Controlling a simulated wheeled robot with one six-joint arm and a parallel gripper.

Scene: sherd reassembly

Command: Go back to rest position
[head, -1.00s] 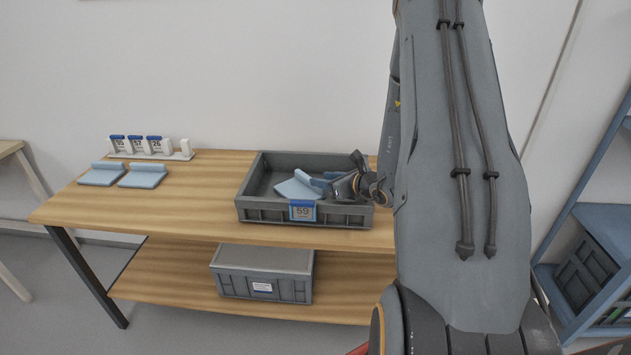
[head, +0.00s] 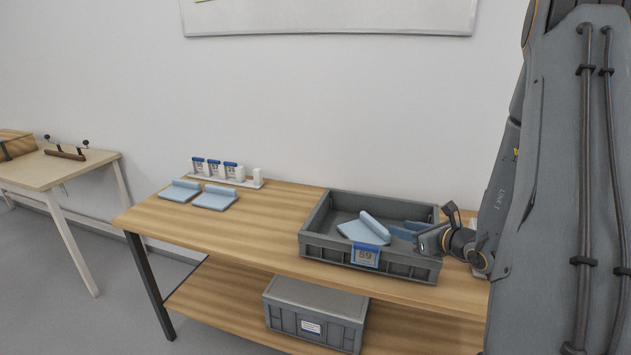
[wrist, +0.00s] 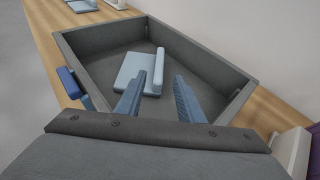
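My gripper (head: 402,231) is at the right end of the grey crate (head: 312,246) on the wooden table, its blue fingers over the crate. In the wrist view my gripper (wrist: 159,77) has its two blue fingers spread apart with nothing between them. A light blue sherd (head: 362,231) with a raised rounded edge lies in the crate. It also shows in the wrist view, where the sherd (wrist: 134,72) lies on the crate floor beyond the fingertips, apart from them.
Two light blue pieces, one (head: 179,191) left of the other (head: 214,198), lie on the table's left part. A white rack (head: 250,183) with tags stands behind them. A tag marked 59 (head: 366,256) hangs on the crate's front. A closed grey box (head: 315,308) sits on the lower shelf.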

